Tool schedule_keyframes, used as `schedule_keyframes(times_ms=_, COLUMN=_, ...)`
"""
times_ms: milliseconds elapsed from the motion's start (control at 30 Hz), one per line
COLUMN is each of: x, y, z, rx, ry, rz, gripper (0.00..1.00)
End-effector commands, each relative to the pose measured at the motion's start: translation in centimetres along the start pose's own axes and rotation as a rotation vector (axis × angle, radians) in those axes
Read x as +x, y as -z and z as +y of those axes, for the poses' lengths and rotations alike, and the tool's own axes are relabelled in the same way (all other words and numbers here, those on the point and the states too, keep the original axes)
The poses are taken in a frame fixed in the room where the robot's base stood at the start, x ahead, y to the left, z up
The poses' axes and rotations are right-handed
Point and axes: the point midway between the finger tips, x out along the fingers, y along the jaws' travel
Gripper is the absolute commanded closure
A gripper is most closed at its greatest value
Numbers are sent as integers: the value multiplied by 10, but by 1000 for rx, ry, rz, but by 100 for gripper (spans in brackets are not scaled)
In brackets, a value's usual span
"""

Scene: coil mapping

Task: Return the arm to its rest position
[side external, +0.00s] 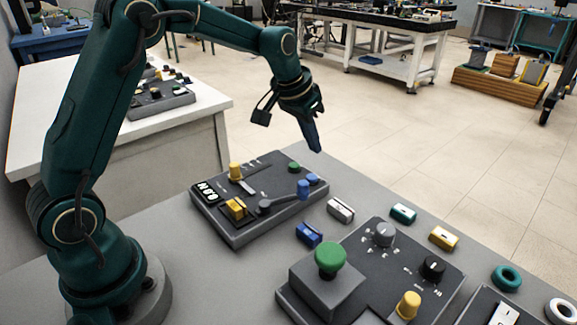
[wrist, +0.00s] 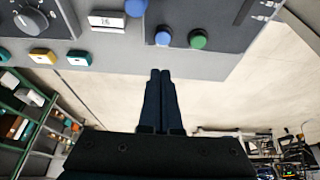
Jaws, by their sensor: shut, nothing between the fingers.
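My gripper (side external: 316,142) hangs at the end of my green arm, above the far edge of the grey table (side external: 180,262) in the side view. Its fingers point down and are shut with nothing between them. In the wrist view the two dark fingers of my gripper (wrist: 160,74) lie side by side. The nearest device is a dark control panel (side external: 240,232) with yellow, blue and green knobs and a lever. My gripper is above and beyond its far right corner, apart from it.
A second panel (side external: 368,262) bears a big green button (side external: 331,258) and dials. Loose blocks, a white one (side external: 340,209), a blue one (side external: 309,233), a teal one (side external: 403,213) and a yellow one (side external: 443,238), lie around it. A teal ring (side external: 507,278) lies at right. Open floor lies beyond.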

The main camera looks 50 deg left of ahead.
Motion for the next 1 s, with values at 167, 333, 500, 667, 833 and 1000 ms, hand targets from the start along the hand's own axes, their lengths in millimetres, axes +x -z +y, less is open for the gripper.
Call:
schedule_keyframes(times_ms=167, x=-38, y=15, z=9, rx=25, ry=5, rz=91, gripper=100)
schedule_keyframes(times_ms=333, x=-95, y=2, z=25, rx=57, ry=7, rz=169, gripper=100)
schedule_keyframes(times_ms=500, x=-138, y=-34, z=39, rx=71, ry=4, rz=211, gripper=100)
schedule_keyframes(times_ms=667, x=-162, y=-79, z=48, rx=73, ry=0, rz=227, gripper=100)
schedule_keyframes(times_ms=833, x=-169, y=-135, z=54, rx=63, ry=-5, rz=220, gripper=100)
schedule_keyframes(times_ms=1000, x=-159, y=-184, z=55, rx=39, ry=-4, rz=171, gripper=100)
